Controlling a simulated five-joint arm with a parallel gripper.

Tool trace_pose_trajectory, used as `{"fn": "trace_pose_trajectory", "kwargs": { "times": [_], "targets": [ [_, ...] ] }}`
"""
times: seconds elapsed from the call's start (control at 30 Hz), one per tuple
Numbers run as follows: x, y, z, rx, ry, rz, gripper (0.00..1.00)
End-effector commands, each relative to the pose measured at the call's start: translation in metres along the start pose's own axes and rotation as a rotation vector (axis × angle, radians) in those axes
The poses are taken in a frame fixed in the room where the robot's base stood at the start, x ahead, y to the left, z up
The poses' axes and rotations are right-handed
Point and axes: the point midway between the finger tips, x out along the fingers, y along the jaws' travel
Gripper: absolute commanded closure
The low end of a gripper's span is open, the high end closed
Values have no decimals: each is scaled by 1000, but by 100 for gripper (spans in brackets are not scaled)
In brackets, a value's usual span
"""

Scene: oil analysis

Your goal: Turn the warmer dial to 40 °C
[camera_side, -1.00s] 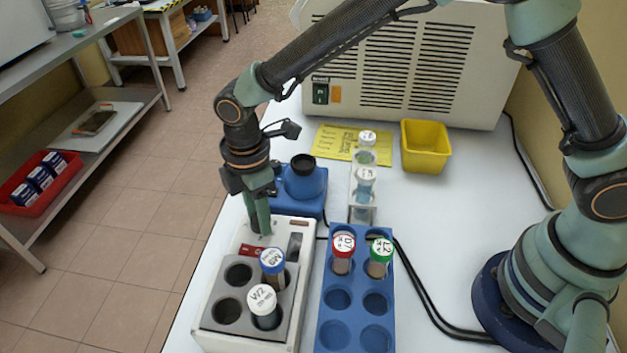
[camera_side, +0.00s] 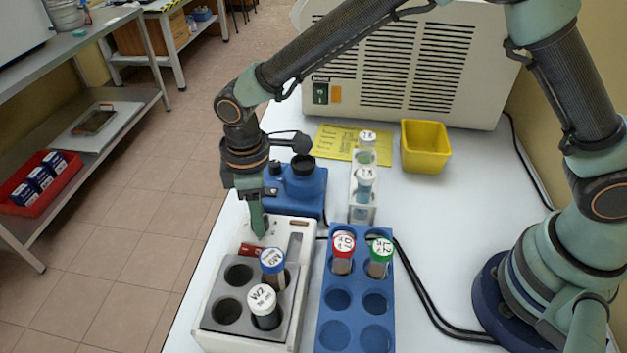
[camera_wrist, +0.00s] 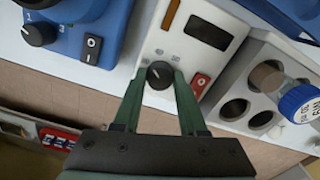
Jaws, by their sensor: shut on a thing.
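The warmer (camera_side: 226,310) is a white box with a grey tube block, at the front left of the bench. Its black dial (camera_wrist: 160,75) shows in the wrist view between my fingertips, on the white panel; small marks beside it are too small to read. My gripper (camera_wrist: 158,80) is shut on the dial, one finger at each side. In the side view my gripper (camera_side: 259,232) points down at the warmer's back end, and the fingers hide the dial. A dark display window (camera_wrist: 209,32) and a red switch (camera_wrist: 200,84) sit near the dial.
A blue-capped tube (camera_side: 272,268) and a white-capped tube (camera_side: 263,305) stand in the warmer's block. A blue rack (camera_side: 337,318) with red- and green-capped tubes is right of it. A blue device (camera_side: 307,190) with a black knob stands close behind.

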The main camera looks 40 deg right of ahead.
Motion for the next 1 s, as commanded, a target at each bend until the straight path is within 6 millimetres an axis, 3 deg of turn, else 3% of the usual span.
{"fn": "trace_pose_trajectory", "kwargs": {
  "times": [0.5,1.0],
  "targets": [
    [0,0,0,330,-1,0,100],
    [0,0,0,389,-2,0,100]
  ]
}}
